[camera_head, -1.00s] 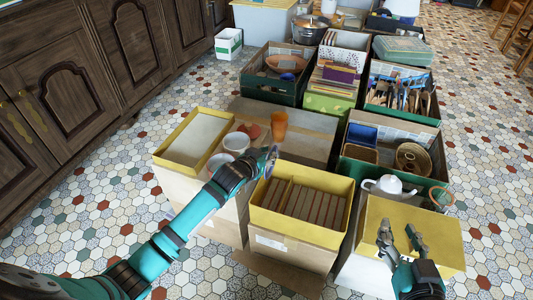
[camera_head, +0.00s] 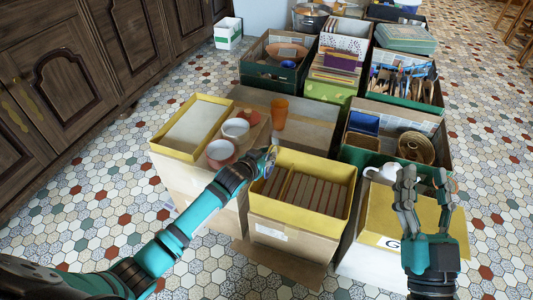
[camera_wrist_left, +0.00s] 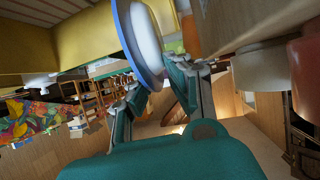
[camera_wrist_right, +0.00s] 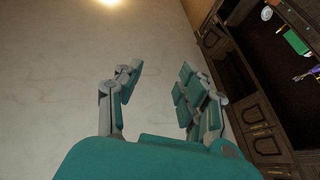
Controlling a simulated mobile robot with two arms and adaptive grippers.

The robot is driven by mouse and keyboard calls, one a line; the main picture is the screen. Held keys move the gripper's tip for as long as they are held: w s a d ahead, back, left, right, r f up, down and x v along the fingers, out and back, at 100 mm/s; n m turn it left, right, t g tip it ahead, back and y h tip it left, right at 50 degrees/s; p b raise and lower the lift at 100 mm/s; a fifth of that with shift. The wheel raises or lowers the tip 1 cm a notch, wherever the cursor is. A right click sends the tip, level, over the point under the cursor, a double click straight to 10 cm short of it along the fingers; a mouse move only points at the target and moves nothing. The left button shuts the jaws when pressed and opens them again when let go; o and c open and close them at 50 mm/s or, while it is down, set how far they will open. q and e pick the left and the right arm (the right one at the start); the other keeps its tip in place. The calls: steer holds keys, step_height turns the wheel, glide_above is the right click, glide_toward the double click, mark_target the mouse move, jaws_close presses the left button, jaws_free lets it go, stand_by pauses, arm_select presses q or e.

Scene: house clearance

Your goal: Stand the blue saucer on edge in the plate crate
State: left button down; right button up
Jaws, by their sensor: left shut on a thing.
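The blue saucer (camera_wrist_left: 133,42) shows in the left wrist view as a disc with a blue rim and a pale face, seen nearly edge-on. In the head view it is a thin sliver (camera_head: 271,158). My left gripper (camera_head: 265,160) is shut on the saucer and holds it on edge, at the left rear corner of the plate crate (camera_head: 318,165). The crate is a yellow-walled box with several brown dividers. Whether the saucer touches the crate is unclear. My right gripper (camera_head: 423,185) is open and empty at the right, fingers pointing up.
An orange cup (camera_head: 279,113), a white bowl (camera_head: 235,130) and a reddish bowl (camera_head: 221,152) stand behind and left of the crate. A yellow tray box (camera_head: 160,138) is further left.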

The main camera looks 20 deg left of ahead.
arm_select(q)
step_height(320, 180, down, 2)
steer(key=shift+b, duration=0.4)
steer(key=shift+f, duration=0.3)
arm_select(e)
steer(key=shift+s+d+r+t+y, duration=0.1)
steer(key=shift+s+r+t+y, duration=0.25)
steer(key=shift+s+r+t, duration=0.65)
steer(key=shift+s+d+r+t+y, duration=0.1)
steer(key=shift+s+r+t+y, duration=0.25)
steer(key=shift+s+r+t, duration=0.6)
steer(key=shift+w+r+g, duration=0.25)
steer(key=shift+w, duration=0.1)
steer(key=shift+w+a+f+g+h, duration=0.1)
steer(key=shift+w+f+g+h, duration=0.15)
steer(key=shift+w+f+g, duration=0.3)
steer(key=shift+w+a+f+g+h, duration=0.1)
steer(key=shift+w+f+g+h, duration=0.2)
steer(key=shift+f, duration=0.35)
arm_select(q)
steer(key=shift+f, duration=0.1)
arm_select(e)
steer(key=shift+r, duration=0.2)
